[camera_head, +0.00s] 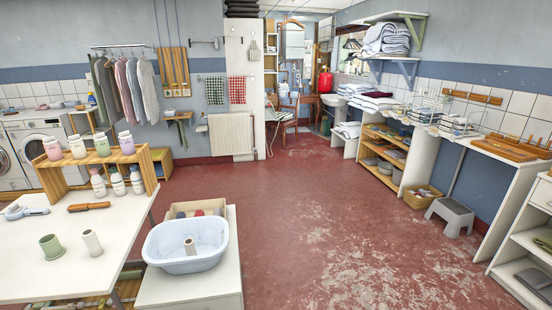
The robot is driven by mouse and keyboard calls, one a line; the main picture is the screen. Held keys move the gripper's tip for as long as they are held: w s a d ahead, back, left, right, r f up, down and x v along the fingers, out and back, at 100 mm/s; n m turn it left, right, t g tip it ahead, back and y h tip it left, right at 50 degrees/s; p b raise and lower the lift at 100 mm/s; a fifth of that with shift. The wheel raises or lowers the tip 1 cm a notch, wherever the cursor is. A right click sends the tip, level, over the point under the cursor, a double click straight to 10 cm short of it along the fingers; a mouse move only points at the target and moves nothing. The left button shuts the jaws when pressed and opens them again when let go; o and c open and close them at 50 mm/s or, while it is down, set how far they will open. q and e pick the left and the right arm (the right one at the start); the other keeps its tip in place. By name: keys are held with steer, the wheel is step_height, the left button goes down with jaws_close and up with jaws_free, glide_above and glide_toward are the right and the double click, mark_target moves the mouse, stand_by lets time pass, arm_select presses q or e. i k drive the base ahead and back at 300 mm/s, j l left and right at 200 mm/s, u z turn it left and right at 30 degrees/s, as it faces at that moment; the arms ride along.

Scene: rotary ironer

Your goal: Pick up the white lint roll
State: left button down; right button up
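An off-white upright cylinder (92,243), which looks like a lint roll, stands on the white table (30,280) at the lower left. A green cylinder (50,247) stands just left of it, apart from it. A similar pale cylinder (190,246) stands inside the pale blue tub (170,262) on the low white cabinet. I cannot tell from this view whether either pale cylinder differs in kind. Neither of my grippers shows in the view.
A wooden rack (85,162) with several bottles stands at the table's back. A brown-handled brush (89,206) and a grey-white tool (24,212) lie in front. A cardboard box (195,208) sits behind the tub. The red floor (310,230) is open; a grey stool (451,213) stands right.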

mark_target(89, 236)
steer(key=u, duration=1.5)
